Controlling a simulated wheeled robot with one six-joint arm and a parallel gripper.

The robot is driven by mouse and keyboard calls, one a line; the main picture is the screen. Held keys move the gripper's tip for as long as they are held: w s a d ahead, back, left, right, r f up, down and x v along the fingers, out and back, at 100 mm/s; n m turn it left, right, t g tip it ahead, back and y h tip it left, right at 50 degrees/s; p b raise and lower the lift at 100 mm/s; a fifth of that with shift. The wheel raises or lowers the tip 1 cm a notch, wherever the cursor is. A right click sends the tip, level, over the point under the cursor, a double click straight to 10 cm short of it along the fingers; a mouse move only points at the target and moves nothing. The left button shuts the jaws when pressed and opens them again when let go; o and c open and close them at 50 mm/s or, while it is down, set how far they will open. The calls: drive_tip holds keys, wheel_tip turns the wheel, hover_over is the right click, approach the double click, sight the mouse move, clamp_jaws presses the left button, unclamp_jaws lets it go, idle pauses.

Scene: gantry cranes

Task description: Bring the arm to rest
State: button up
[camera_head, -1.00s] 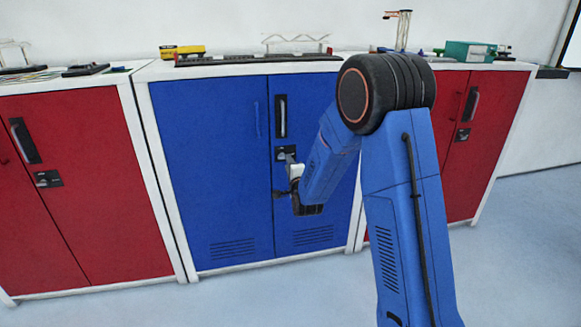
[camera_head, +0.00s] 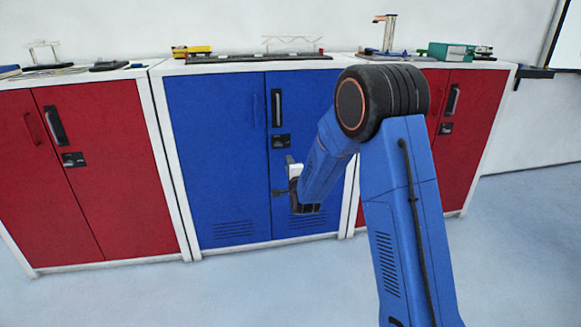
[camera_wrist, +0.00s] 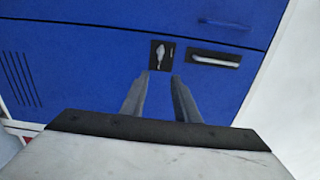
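My blue arm (camera_head: 405,200) is raised and bent at the elbow, with its forearm folded down and forward. My gripper (camera_head: 284,176) is in front of the blue cabinet (camera_head: 215,150) in the head view. In the wrist view my gripper (camera_wrist: 160,76) shows two grey fingers with a gap between them and nothing held. The fingers point at the blue cabinet's door, near its lock plate (camera_wrist: 162,55) and handle (camera_wrist: 214,59). The gripper appears apart from the door. The cabinet doors look shut.
Red cabinets stand on the left (camera_head: 100,170) and right (camera_head: 470,120) of the blue one. On their tops are a yellow model (camera_head: 192,50), a crane model (camera_head: 388,35) and a teal box (camera_head: 450,51). The floor (camera_head: 520,240) in front is clear.

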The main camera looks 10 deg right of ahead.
drive_tip(key=shift+s, duration=0.15)
drive_tip(key=s+d+r+n+g, duration=0.25)
drive_tip(key=s+r+n, duration=0.25)
drive_tip(key=s, duration=0.6)
drive_tip(key=s+d+r+n+g, duration=0.1)
drive_tip(key=s+r+n+g, duration=0.35)
drive_tip(key=s, duration=0.65)
drive_tip(key=s+d+f+n+g, duration=0.1)
drive_tip(key=s+n+g, duration=0.1)
drive_tip(key=s, duration=1)
drive_tip(key=s+d+f+n+g, duration=0.1)
drive_tip(key=s+d+n+g, duration=0.1)
drive_tip(key=s, duration=1.1)
drive_tip(key=s+d+f+n+g, duration=0.1)
drive_tip(key=s+n, duration=0.3)
drive_tip(key=s, duration=0.9)
drive_tip(key=shift+d+n+g, duration=0.35)
drive_tip(key=shift+d+g, duration=0.05)
drive_tip(key=shift+g, duration=0.2)
